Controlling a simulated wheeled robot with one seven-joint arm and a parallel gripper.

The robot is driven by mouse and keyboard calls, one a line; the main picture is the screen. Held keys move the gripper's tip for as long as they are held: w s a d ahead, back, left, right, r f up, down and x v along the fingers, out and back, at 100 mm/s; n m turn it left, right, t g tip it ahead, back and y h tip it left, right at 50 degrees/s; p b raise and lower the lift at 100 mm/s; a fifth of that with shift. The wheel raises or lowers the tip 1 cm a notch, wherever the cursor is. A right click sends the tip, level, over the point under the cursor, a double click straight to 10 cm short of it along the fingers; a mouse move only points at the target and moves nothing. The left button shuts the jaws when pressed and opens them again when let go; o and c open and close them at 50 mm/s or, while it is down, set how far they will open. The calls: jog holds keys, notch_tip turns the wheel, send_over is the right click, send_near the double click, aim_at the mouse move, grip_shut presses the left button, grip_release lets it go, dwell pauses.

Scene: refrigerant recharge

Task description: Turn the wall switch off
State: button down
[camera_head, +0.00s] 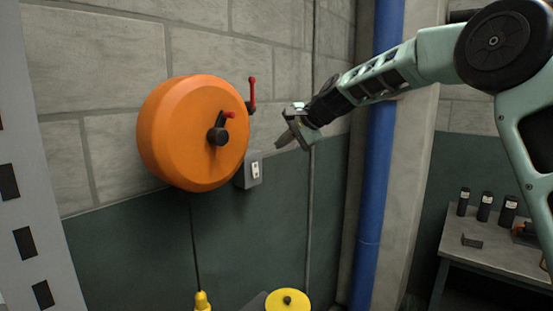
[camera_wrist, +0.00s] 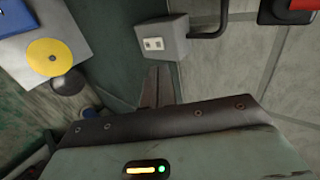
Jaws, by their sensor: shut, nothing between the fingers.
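The wall switch is a small grey box (camera_head: 250,171) with a pale face plate, fixed to the wall just right of the orange reel. In the wrist view the grey box (camera_wrist: 161,42) is near the top middle, with two small marks on its pale plate. I cannot tell its on or off position. My gripper (camera_head: 281,144) is shut and empty, a little above and right of the box in the head view. In the wrist view my fingertips (camera_wrist: 159,76) are close together below the box, apparently apart from it.
A blue pipe (camera_head: 377,150) runs down the wall on the right. A yellow disc (camera_head: 287,300) is below. A bench (camera_head: 490,250) with several dark bottles stands at right.

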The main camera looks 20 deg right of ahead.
jog(key=shift+s+d+r, duration=0.3)
jog(key=shift+s+r, duration=0.05)
jog(key=shift+r, duration=0.25)
jog(key=shift+s+d+r, duration=0.25)
jog(key=shift+s+r, duration=0.1)
jog(key=shift+r, duration=0.25)
jog(key=s+a+f+n+g+b, duration=0.1)
jog(key=s+a+f+n+g, duration=0.15)
jog(key=s+a+f, duration=0.4)
jog(key=s+a+f+n+g+h+b, duration=0.15)
jog(key=s+a+f+n, duration=0.25)
jog(key=s, duration=0.6)
jog(key=s+a+f+n+g+b, duration=0.1)
jog(key=s+a+f+n, duration=0.2)
jog(key=s+a+f, duration=0.35)
jog(key=s+d+f+n+g+h+b, duration=0.1)
jog(key=s+d+f+n, duration=0.1)
jog(key=s, duration=0.6)
jog(key=s+d+f+n+g+h, duration=0.1)
jog(key=s+d+f+n, duration=0.2)
jog(key=s, duration=0.6)
jog(key=s+d+f+n+g+h+b, duration=0.1)
jog(key=s+f+n, duration=0.3)
jog(key=s, duration=0.5)
notch_tip(320, 180, down, 2)
jog(key=shift+d+f+h+b, duration=0.25)
jog(key=shift+d+h+b, duration=0.15)
jog(key=shift+d, duration=0.45)
jog(key=shift+w, duration=0.1)
